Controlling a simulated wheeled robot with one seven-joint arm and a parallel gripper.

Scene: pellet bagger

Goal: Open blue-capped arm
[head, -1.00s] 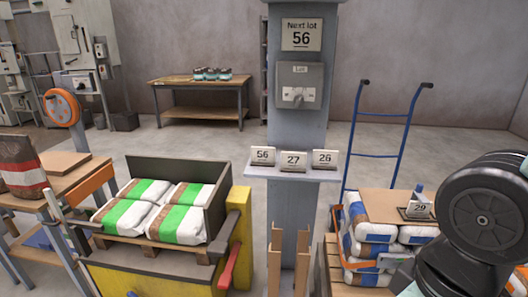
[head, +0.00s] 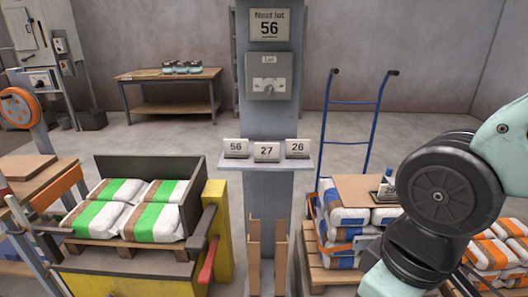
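I cannot make out a blue-capped arm clearly in the head view. A grey machine with levers (head: 42,80) stands at the far left back, with no blue cap plain on it. A red-handled lever (head: 208,260) is on the yellow stand at the lower left. A small item with a bluish top (head: 390,172) stands on the board over the blue-striped bags; it is too small to tell what it is. My arm crosses the right side, and my gripper is out of view.
A grey post (head: 265,195) with a lot switch (head: 269,86) and number cards stands in the middle. Green-striped bags (head: 155,210) fill a bin at left. Blue-striped bags (head: 345,262) and orange-striped bags (head: 490,252) lie at right. A blue hand truck (head: 322,130) and workbench (head: 165,76) stand behind.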

